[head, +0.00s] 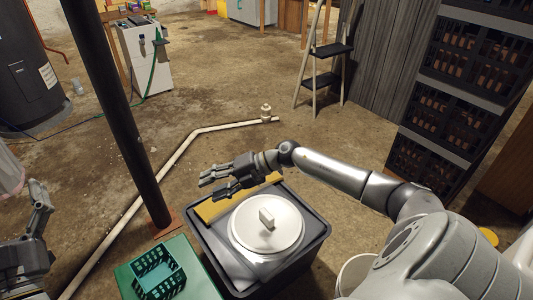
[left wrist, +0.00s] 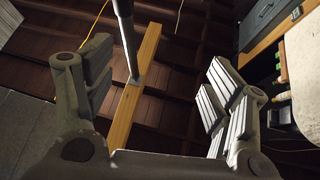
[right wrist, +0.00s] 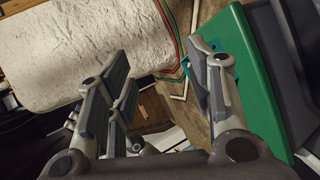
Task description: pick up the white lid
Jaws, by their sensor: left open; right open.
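The white lid (head: 267,224) is round and flat with a block-like white knob on top. It lies on the dark grey bin (head: 318,243) in the head view. My right gripper (head: 211,186) is open and empty, above the bin's far left side, beyond and left of the lid and apart from it. Its spread fingers also show in the right wrist view (right wrist: 162,75). My left gripper (head: 36,208) is at the left edge of the head view, far from the lid. The left wrist view (left wrist: 155,80) shows it open and empty. I cannot make out the lid in either wrist view.
A yellow strip (head: 212,209) lies on the bin beside the lid. A teal basket (head: 160,275) stands on a green surface (head: 198,272) left of the bin. A black post (head: 118,110) rises left of it. A white pipe (head: 182,150) runs along the floor. Open floor lies beyond.

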